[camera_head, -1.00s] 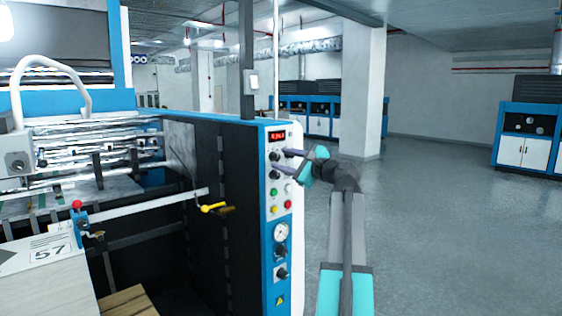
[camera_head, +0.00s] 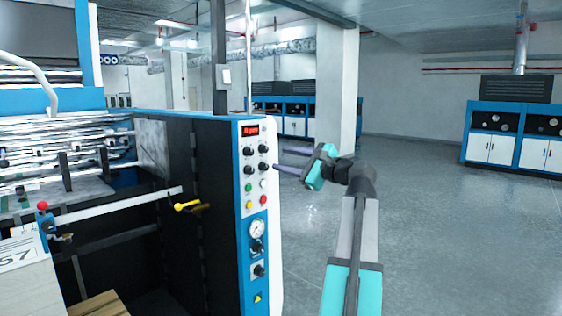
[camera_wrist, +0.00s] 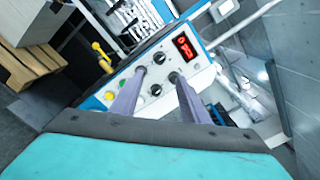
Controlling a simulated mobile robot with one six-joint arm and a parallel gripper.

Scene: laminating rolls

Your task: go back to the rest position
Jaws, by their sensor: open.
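My gripper (camera_head: 291,160) is open and empty, to the right of the laminating machine's control panel (camera_head: 257,215). Its two purple-grey fingers point left toward the panel's upper knobs; in the head view there is a gap between the fingertips and the knobs. My arm reaches up from the bottom of the head view. The panel has a red lit display (camera_head: 250,130), several black knobs, coloured buttons and a gauge (camera_head: 257,228). In the wrist view the fingers (camera_wrist: 159,74) stand apart with nothing between them, and the panel (camera_wrist: 150,82) shows tilted beyond them.
The machine's dark side (camera_head: 215,220) with a yellow handle (camera_head: 187,206) fills the left. A pillar (camera_head: 336,95) stands behind my arm. Blue-and-white cabinets (camera_head: 510,135) stand along the far wall. The grey floor (camera_head: 440,230) to the right is clear.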

